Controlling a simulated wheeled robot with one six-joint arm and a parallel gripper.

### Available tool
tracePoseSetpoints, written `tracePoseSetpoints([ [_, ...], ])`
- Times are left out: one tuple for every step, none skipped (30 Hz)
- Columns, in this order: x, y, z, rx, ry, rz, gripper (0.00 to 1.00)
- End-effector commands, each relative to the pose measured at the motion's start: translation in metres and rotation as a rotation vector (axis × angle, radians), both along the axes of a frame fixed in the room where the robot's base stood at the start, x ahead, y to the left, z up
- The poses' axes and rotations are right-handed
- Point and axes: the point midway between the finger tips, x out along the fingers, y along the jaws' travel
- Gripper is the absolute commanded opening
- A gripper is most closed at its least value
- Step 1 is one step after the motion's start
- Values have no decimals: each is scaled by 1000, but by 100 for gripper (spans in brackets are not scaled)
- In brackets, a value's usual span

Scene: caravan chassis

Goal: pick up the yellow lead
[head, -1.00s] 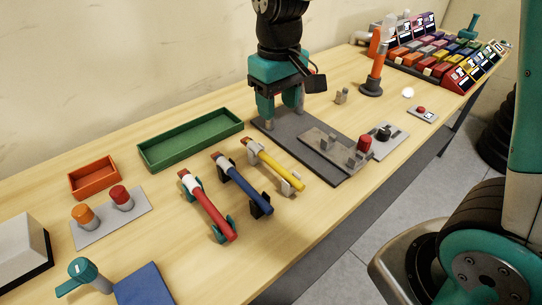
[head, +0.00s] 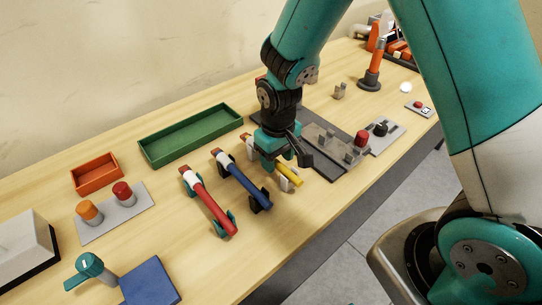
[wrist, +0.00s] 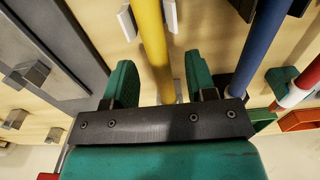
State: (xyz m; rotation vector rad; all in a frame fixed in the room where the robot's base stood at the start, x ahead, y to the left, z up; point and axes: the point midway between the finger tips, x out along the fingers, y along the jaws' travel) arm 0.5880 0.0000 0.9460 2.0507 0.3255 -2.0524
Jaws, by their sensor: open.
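The yellow lead (head: 289,174) lies in its holder on the table, partly hidden by my gripper (head: 277,164) in the head view. In the wrist view the yellow lead (wrist: 152,40) runs between the two teal fingers of my gripper (wrist: 160,82). The fingers are apart, with a gap on each side of the lead. I cannot tell how far down around it they reach.
The blue lead (head: 242,182) lies just left of the yellow one, and the red lead (head: 210,204) is farther left. A green tray (head: 190,137) is behind them. A grey plate with a fixture (head: 325,150) is close on the right.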

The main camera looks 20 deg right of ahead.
Motion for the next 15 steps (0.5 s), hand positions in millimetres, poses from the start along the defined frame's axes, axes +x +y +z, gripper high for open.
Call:
tracePoseSetpoints([
  [0,0,-4,-1,2,0,51],
  [0,0,-6,0,1,0,51],
  [0,0,-7,0,0,0,51],
  [0,0,-8,0,-1,0,51],
  [0,0,-8,0,-1,0,51],
  [0,0,-8,0,-1,0,51],
  [0,0,-8,0,-1,0,51],
  [0,0,-8,0,-1,0,51],
  [0,0,-8,0,-1,0,51],
  [0,0,-8,0,-1,0,44],
  [0,0,-8,0,-1,0,37],
  [0,0,-8,0,-1,0,28],
  [0,0,-8,0,-1,0,21],
  [0,0,-8,0,-1,0,14],
  [0,0,-8,0,-1,0,5],
])
